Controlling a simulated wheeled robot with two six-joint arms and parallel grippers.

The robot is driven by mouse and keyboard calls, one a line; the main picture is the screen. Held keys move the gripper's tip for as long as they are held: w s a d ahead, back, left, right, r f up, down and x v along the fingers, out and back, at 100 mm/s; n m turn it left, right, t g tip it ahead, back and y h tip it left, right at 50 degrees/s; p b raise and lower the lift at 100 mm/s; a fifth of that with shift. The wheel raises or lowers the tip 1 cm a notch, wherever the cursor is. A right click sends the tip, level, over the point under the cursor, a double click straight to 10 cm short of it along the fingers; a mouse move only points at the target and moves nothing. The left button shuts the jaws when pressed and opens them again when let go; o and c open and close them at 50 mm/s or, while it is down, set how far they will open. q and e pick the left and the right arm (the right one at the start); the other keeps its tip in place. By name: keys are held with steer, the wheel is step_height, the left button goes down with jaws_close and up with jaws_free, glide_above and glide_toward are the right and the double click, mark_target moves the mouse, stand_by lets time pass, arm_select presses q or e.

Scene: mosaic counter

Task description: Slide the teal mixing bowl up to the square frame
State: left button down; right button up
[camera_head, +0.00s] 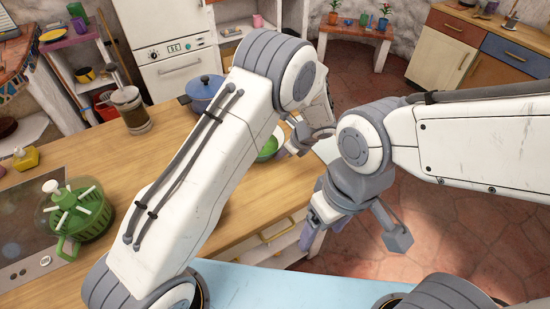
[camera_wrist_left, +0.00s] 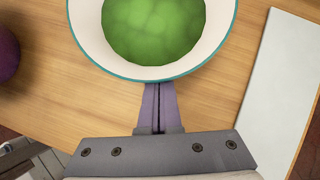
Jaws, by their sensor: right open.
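The mixing bowl (camera_wrist_left: 88,35), white inside with a teal rim and green contents, is at the top of the left wrist view, cut off by the edge. In the head view the bowl (camera_head: 267,148) is mostly hidden behind my left arm. My left gripper (camera_wrist_left: 160,92) has its purple fingers together, with nothing visible between them. Their tips are at the bowl's near rim; I cannot tell whether they touch it. My right gripper (camera_head: 355,235) is open and empty, off the counter's edge. I cannot make out a square frame for certain.
A white flat board (camera_wrist_left: 275,90) lies right of the bowl, partly out of view. A purple round thing (camera_wrist_left: 6,52) is at the left. The counter also holds a blue pot (camera_head: 204,92), a glass press (camera_head: 131,110) and a green-lidded container (camera_head: 78,212). Bare wood surrounds the bowl.

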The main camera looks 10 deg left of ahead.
arm_select(q)
steer(key=w+a, duration=0.2)
steer(key=a, duration=0.2)
steer(key=w+a, duration=0.2)
steer(key=a, duration=0.2)
steer(key=w+a, duration=0.3)
steer(key=a, duration=0.1)
steer(key=shift+a, duration=0.1)
